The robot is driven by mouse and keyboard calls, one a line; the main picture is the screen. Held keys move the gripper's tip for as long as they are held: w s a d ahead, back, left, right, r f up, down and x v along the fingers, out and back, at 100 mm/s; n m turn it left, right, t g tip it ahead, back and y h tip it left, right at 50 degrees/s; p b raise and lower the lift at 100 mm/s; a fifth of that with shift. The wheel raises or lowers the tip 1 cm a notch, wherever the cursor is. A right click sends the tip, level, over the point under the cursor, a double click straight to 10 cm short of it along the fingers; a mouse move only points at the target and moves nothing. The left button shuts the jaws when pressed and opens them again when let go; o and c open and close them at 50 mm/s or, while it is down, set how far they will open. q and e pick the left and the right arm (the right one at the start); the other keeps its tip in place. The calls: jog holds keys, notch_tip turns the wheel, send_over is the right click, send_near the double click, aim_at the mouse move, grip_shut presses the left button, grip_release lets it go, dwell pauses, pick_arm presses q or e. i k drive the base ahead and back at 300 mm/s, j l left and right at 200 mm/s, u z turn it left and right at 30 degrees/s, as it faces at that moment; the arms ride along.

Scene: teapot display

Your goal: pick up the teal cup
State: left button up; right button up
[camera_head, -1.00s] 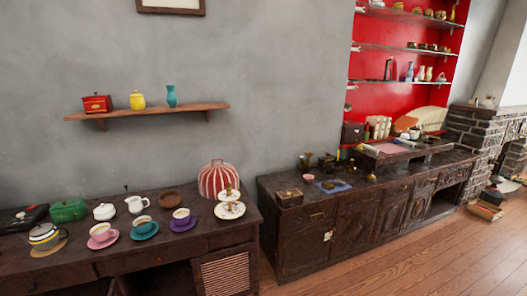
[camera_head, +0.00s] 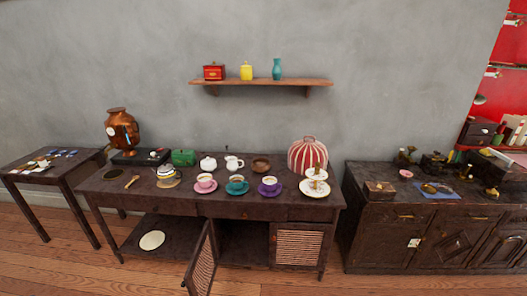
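The teal cup (camera_head: 237,181) stands upright on a teal saucer (camera_head: 238,189) near the front of the dark wooden table (camera_head: 222,207). It sits between a pink cup (camera_head: 205,181) on its left and a purple cup (camera_head: 269,184) on its right, each on its own saucer. Neither of my grippers is in the head view.
A cabinet door (camera_head: 202,260) hangs open below the front edge. Wooden floor (camera_head: 100,270) lies clear in front.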

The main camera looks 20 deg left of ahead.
aim_at(236, 182)
jog(key=k+j, duration=0.1)
jog(key=j, duration=0.45)
jog(key=k+j+u, duration=0.1)
jog(key=j, duration=0.5)
jog(key=k+j, duration=0.15)
jog(key=j, duration=0.4)
jog(key=k+j, duration=0.1)
jog(key=j, duration=0.45)
jog(key=k+j+u, duration=0.1)
jog(key=j, duration=0.5)
